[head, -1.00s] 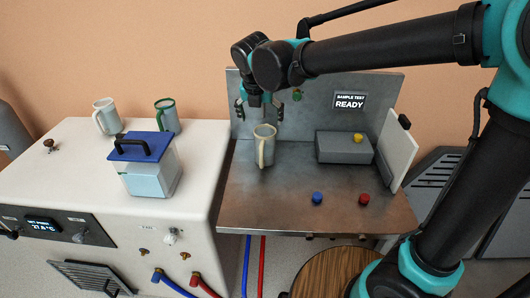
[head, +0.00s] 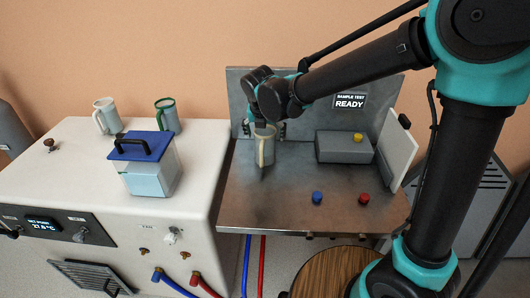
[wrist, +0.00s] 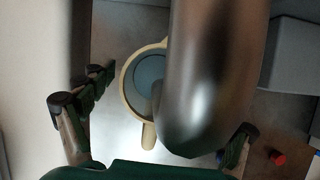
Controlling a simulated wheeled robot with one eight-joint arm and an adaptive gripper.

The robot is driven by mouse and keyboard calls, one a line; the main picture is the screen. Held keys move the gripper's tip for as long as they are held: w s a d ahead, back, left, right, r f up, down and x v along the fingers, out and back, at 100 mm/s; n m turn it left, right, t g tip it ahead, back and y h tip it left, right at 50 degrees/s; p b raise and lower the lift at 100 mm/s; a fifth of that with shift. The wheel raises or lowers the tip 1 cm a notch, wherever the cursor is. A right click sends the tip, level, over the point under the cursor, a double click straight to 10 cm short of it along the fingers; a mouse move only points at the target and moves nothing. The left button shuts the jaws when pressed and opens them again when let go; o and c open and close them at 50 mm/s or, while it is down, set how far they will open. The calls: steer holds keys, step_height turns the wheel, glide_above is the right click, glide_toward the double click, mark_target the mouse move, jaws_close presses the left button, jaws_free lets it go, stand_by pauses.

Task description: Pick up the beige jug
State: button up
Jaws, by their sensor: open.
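The beige jug (head: 265,150) stands upright on the metal bench, its handle facing the front. In the wrist view the jug's rim (wrist: 126,90) and handle (wrist: 149,136) show, with part of its mouth hidden by a dark rounded part of mine. My gripper (head: 264,130) is directly above and around the top of the jug in the head view. In the wrist view my gripper (wrist: 155,118) has its fingers spread wide, one on each side of the jug, with a visible gap on the left. Contact on the right cannot be told.
A grey block (head: 344,147) with a yellow knob and a white upright panel (head: 398,150) stand right of the jug. Blue (head: 317,197) and red (head: 363,199) knobs sit in front. A blue-lidded container (head: 150,170) and two mugs (head: 107,115) (head: 167,115) stand on the white machine at left.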

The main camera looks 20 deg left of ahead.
steer(key=c, duration=2)
steer(key=shift+r, duration=0.15)
steer(key=shift+r, duration=0.55)
step_height(320, 180, up, 2)
steer(key=shift+r, duration=0.15)
steer(key=s, duration=0.6)
steer(key=s+d, duration=0.1)
steer(key=s, duration=0.4)
steer(key=s+d, duration=0.1)
steer(key=s, duration=0.5)
steer(key=shift+s+d, duration=0.15)
steer(key=shift+s, duration=0.2)
